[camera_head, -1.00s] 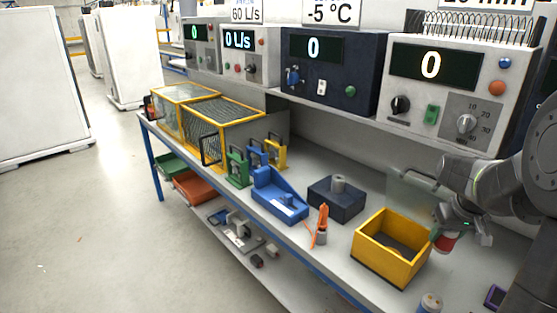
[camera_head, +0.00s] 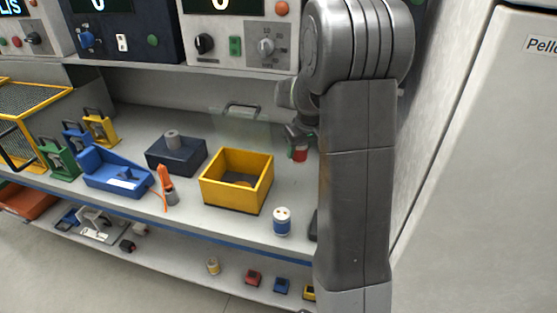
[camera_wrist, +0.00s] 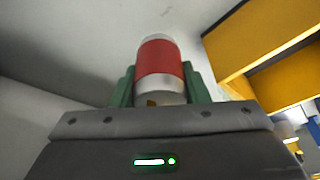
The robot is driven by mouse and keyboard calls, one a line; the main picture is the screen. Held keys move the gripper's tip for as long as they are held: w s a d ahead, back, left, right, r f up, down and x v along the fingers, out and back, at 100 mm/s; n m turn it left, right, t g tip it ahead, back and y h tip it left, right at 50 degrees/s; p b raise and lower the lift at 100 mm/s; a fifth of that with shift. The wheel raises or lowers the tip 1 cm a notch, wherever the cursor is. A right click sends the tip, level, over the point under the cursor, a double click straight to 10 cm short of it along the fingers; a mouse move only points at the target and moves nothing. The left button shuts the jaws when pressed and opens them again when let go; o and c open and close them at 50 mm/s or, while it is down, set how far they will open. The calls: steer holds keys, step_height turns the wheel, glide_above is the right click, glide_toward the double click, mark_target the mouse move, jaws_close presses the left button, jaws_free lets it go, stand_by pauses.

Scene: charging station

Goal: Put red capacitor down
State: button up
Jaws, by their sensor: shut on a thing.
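The red capacitor (camera_wrist: 160,62), a red-banded cylinder with pale ends, is between the green fingers of my gripper (camera_wrist: 158,88) in the wrist view. In the head view my gripper (camera_head: 300,140) shows beside my arm, with the red capacitor (camera_head: 299,153) at its tip, to the right of the yellow bin. My gripper is shut on the capacitor. I cannot tell whether its lower end touches the bench top. My arm hides part of the bench to the right.
The open yellow bin (camera_head: 213,194) stands left of my gripper; its edge also shows in the wrist view (camera_wrist: 236,50). A blue-and-white capacitor (camera_head: 282,222) stands in front. A dark block (camera_head: 178,155), orange-handled tool (camera_head: 167,187) and blue holder (camera_head: 113,173) are further left.

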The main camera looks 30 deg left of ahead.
mark_target(304, 150)
steer(key=shift+f, duration=4.1)
steer(key=o, duration=1)
steer(key=shift+r, duration=0.1)
steer(key=shift+r, duration=0.25)
steer(key=v, duration=1.1)
steer(key=shift+s+d+r, duration=0.1)
steer(key=shift+r, duration=0.2)
